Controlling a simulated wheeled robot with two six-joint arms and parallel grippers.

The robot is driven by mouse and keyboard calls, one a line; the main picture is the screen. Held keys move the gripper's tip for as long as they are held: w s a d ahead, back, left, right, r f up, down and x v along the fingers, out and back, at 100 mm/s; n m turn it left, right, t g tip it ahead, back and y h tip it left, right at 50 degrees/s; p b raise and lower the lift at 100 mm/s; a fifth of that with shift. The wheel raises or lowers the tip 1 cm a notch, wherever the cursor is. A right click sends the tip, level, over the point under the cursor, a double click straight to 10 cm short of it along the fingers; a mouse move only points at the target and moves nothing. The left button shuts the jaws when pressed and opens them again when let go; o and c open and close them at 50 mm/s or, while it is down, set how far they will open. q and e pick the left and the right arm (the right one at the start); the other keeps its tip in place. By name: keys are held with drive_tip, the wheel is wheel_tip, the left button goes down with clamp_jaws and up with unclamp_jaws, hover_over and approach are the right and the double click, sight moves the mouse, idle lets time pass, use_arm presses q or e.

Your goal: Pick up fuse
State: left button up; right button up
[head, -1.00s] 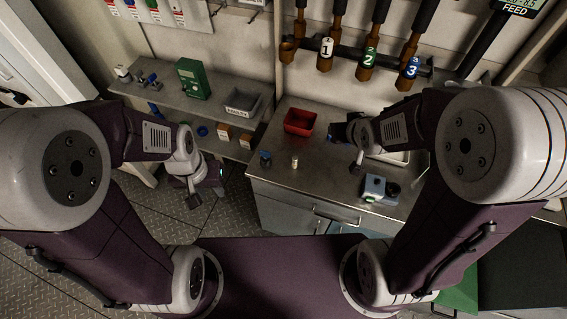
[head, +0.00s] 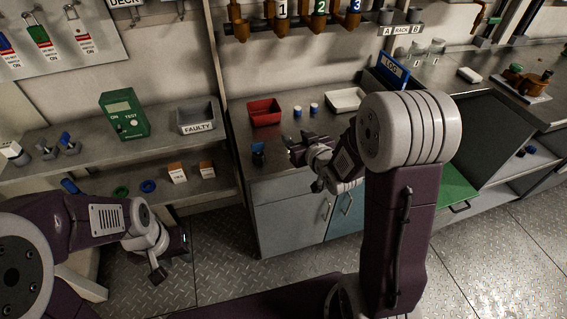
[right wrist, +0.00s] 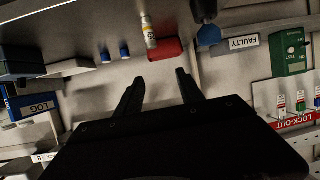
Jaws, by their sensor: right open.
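A fuse (right wrist: 149,33), a pale cylinder with a yellow numbered band, shows in the right wrist view in front of the red bin (right wrist: 165,50). My right gripper (right wrist: 158,84) is open and empty, its dark fingers apart; the fuse lies beyond the tips, a little left of the middle. In the head view my right gripper (head: 291,150) is over the front of the steel counter (head: 242,130), and I cannot make out the fuse there. My left gripper (head: 158,268) hangs at lower left, away from the counter; its jaws are unclear.
Two blue-and-white cylinders (head: 305,110) stand beside the red bin (head: 264,112). A blue-black item (head: 258,154) sits at the counter's front left. A white tray (head: 345,99) and blue LOG binder (head: 393,70) are behind. A grey FAULTY bin (head: 197,118) is on the left shelf.

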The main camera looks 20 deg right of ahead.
sight(290, 137)
drive_tip(key=f, duration=0.2)
drive_tip(key=d+f+b, duration=0.1)
drive_tip(key=shift+w+d+f, duration=0.1)
drive_tip(key=shift+f, duration=0.3)
drive_tip(key=shift+w+d+f, duration=0.1)
drive_tip(key=shift+d+f, duration=0.05)
drive_tip(key=shift+d, duration=0.15)
drive_tip(key=x, duration=0.3)
drive_tip(key=shift+w+a+b, duration=0.1)
drive_tip(key=shift+a+b, duration=0.2)
drive_tip(key=shift+a, duration=0.05)
drive_tip(key=shift+w+d+f, duration=0.1)
drive_tip(key=shift+w+f, duration=0.05)
drive_tip(key=shift+w, duration=0.2)
drive_tip(key=x, duration=0.5)
drive_tip(key=shift+s+a+f, duration=0.1)
drive_tip(key=shift+a+f, duration=0.05)
drive_tip(key=shift+a, duration=0.15)
drive_tip(key=shift+s, duration=0.1)
drive_tip(key=shift+c, duration=0.9)
use_arm(q)
drive_tip(key=f, duration=0.3)
drive_tip(key=shift+w+d+f, duration=0.1)
drive_tip(key=shift+d+f, duration=0.05)
drive_tip(key=shift+d, duration=0.1)
use_arm(e)
clamp_jaws()
